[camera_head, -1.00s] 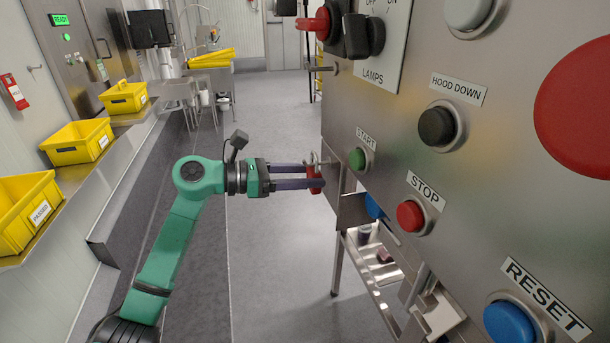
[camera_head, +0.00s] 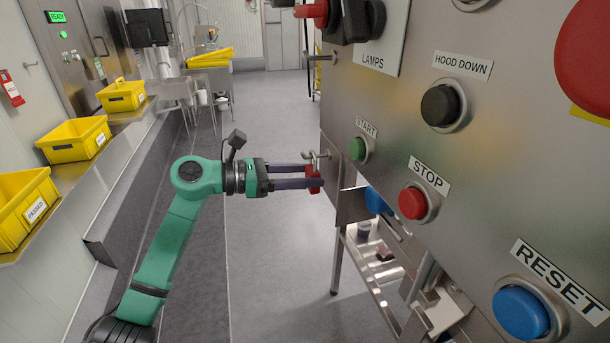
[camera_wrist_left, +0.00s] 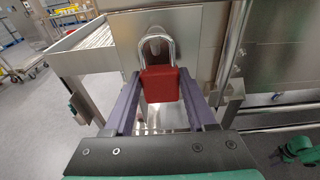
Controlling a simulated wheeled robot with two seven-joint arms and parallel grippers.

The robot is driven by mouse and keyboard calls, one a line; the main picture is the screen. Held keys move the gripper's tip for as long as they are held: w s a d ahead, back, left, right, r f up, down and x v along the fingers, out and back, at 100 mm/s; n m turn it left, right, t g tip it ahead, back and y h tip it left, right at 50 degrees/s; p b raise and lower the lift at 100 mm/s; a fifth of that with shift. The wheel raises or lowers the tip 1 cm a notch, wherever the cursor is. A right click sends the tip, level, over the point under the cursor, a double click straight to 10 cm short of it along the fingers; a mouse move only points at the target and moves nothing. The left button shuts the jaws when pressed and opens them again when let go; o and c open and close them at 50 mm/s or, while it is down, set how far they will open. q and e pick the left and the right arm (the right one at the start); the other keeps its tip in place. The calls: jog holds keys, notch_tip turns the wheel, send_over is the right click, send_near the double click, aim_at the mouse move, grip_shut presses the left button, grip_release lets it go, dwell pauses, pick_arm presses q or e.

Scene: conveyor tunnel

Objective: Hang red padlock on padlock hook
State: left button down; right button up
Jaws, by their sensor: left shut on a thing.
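The red padlock (camera_head: 315,179) is held upright between the fingers of my left gripper (camera_head: 318,176), close to the left edge of the steel control panel. In the left wrist view, the red padlock (camera_wrist_left: 161,86) sits between the two purple fingers with its silver shackle up. A metal hook (camera_head: 318,155) sticks out from the panel edge just above the padlock body. In the wrist view the hook (camera_wrist_left: 155,47) appears inside the shackle's outline. I cannot tell whether the shackle is around it or only in front of it.
The control panel (camera_head: 400,130) fills the right side, with START, STOP and RESET buttons near my arm. A steel peg (camera_head: 320,57) sticks out higher up. Yellow bins (camera_head: 75,140) stand on the left ledge. The floor between (camera_head: 280,120) is clear.

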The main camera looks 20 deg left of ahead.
pick_arm(q)
jog(key=shift+c, duration=0.7)
grip_release()
jog(key=shift+s+a, duration=0.2)
jog(key=shift+a, duration=0.1)
jog(key=b+v, duration=0.5)
jog(key=v, duration=0.9)
